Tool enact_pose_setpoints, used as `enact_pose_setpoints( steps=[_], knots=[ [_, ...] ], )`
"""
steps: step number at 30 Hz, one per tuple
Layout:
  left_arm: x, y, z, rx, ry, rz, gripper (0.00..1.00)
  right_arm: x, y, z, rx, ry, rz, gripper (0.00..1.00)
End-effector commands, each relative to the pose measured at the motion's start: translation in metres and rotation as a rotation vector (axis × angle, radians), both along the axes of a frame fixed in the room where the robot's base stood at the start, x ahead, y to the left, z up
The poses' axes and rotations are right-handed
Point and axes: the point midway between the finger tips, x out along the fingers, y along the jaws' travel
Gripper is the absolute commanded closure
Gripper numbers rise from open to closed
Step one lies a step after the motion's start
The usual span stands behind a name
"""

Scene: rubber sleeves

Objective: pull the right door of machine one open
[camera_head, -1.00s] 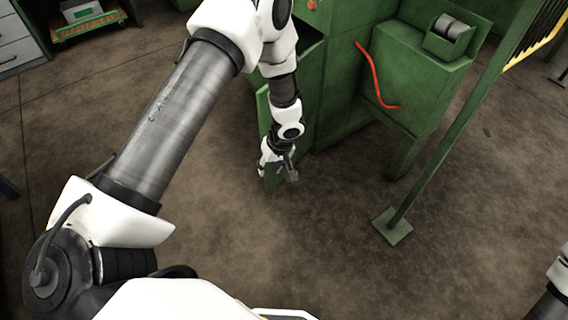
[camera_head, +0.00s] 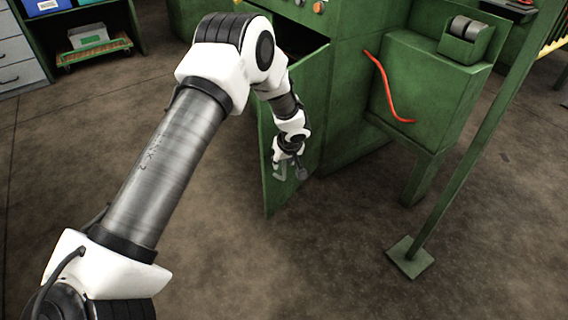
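The green machine (camera_head: 352,95) stands at the upper middle, with buttons on its front. A green door (camera_head: 303,185) stands swung out from the machine's front, with a dark opening (camera_head: 313,57) above and behind it. My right gripper is out of view.
A green side box (camera_head: 410,95) with a red hose (camera_head: 385,90) adjoins the machine at the right. A green post with a floor plate (camera_head: 409,257) stands right of it. Drawers (camera_head: 15,50) and a shelf cart (camera_head: 92,50) are at the upper left. The brown floor in front is clear.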

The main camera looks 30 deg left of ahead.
Motion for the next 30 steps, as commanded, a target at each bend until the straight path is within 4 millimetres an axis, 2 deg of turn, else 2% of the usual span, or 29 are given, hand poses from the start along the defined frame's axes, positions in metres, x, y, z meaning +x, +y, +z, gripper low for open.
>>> enact_pose_setpoints(
  steps=[5,8,9,17,21,24,27,30],
  knots=[
    [0.0,0.0,0.0,0.0,0.0,0.0,0.61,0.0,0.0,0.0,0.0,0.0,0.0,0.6],
    [0.0,0.0,0.0,-0.001,0.001,0.0,0.93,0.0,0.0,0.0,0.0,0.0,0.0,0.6],
    [0.0,0.0,0.0,-0.001,0.001,0.0,1.0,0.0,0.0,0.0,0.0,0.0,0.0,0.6],
    [0.0,0.006,-0.001,-0.003,-0.001,-0.015,1.0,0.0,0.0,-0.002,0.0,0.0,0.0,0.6],
    [-0.001,0.034,-0.001,-0.004,-0.001,-0.088,1.0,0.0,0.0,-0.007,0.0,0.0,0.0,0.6],
    [0.001,0.054,0.001,-0.003,-0.002,-0.113,1.0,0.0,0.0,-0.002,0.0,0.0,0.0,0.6],
    [0.002,0.067,0.001,-0.002,-0.001,-0.113,1.0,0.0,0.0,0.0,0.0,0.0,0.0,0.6],
    [0.002,0.072,0.0,0.0,0.0,-0.115,1.0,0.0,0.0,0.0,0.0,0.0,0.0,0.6]
  ],
)
